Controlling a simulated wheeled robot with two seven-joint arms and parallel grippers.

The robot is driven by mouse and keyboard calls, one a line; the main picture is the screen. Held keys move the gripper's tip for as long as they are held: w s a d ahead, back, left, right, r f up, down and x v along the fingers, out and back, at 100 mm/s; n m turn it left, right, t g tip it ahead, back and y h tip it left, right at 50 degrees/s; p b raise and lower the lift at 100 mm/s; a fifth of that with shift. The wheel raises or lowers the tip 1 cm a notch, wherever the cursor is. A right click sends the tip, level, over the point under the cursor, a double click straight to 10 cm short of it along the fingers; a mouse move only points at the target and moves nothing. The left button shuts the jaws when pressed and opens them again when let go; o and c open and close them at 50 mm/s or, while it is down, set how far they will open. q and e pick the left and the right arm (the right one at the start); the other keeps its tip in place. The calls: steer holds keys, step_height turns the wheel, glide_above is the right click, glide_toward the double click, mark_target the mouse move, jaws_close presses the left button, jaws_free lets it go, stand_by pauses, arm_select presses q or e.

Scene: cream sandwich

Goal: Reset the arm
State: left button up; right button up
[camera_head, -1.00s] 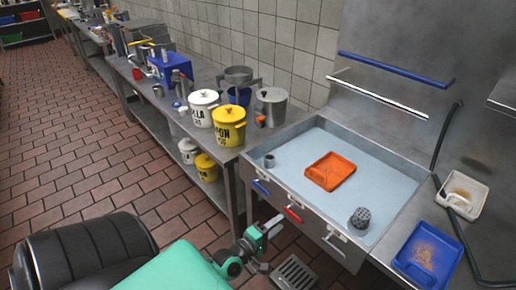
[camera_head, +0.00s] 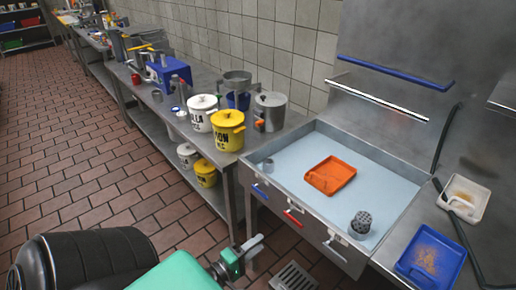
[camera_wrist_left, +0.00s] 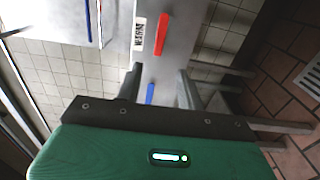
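My left gripper (camera_head: 250,246) is at the bottom middle of the head view, in front of the sink counter and apart from it. In the left wrist view its two fingers (camera_wrist_left: 158,88) stand apart with nothing between them. Beyond them are the counter front with a red handle (camera_wrist_left: 161,34) and a blue handle (camera_wrist_left: 150,94). My right gripper is in neither view.
The steel sink (camera_head: 290,157) holds an orange tray (camera_head: 330,175) and a grey perforated cup (camera_head: 361,223). A blue tray (camera_head: 430,258) and a white container (camera_head: 464,198) lie to the right. White and yellow pots (camera_head: 228,131) stand on the left counter. The tiled floor (camera_head: 95,175) is clear.

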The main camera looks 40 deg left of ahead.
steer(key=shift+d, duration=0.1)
